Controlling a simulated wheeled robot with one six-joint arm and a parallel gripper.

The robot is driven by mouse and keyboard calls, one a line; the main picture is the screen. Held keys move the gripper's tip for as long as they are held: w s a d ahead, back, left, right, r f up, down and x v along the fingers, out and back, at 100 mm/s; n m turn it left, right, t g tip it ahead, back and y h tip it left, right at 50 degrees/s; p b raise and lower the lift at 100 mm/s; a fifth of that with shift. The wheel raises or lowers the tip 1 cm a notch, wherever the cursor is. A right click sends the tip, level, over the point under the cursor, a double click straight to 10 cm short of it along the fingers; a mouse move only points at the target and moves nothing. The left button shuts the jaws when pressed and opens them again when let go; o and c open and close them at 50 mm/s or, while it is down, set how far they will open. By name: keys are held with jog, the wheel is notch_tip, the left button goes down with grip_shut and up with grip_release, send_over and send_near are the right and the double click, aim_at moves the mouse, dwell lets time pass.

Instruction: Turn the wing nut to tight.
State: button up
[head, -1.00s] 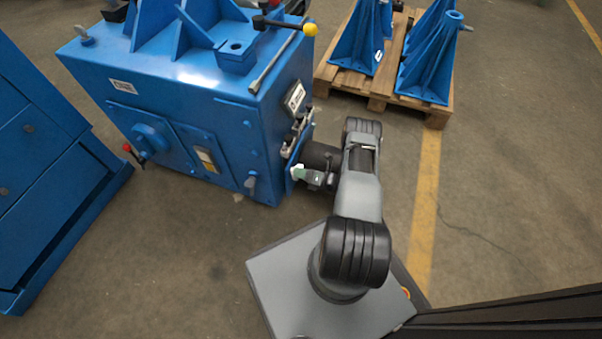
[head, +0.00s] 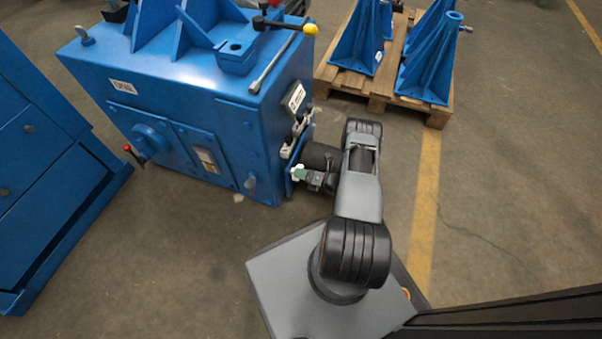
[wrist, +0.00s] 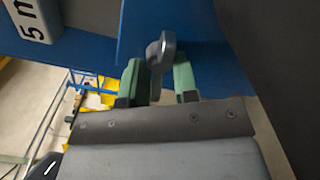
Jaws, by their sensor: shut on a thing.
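In the wrist view a grey metal wing nut (wrist: 161,48) stands out from the blue machine face. My gripper (wrist: 160,78) has its two green fingers on either side of it, shut on the nut's lower part. The nut's upper end shows above the fingertips. In the head view my gripper (head: 302,174) is at the right side of the blue machine (head: 210,115), low near its front corner. The wing nut cannot be made out there.
A lever with a yellow knob (head: 310,29) sticks out over the machine's top right. Blue brackets stand on a wooden pallet (head: 378,101) behind. A blue cabinet (head: 50,160) stands at the left. The floor right of my arm is clear.

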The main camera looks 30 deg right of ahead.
dwell(0.8)
jog(key=o, duration=0.7)
jog(key=shift+s+d, duration=0.1)
jog(key=p+v, duration=0.2)
jog(key=v, duration=1.1)
jog(key=shift+s+d, duration=0.2)
jog(key=shift+s, duration=0.05)
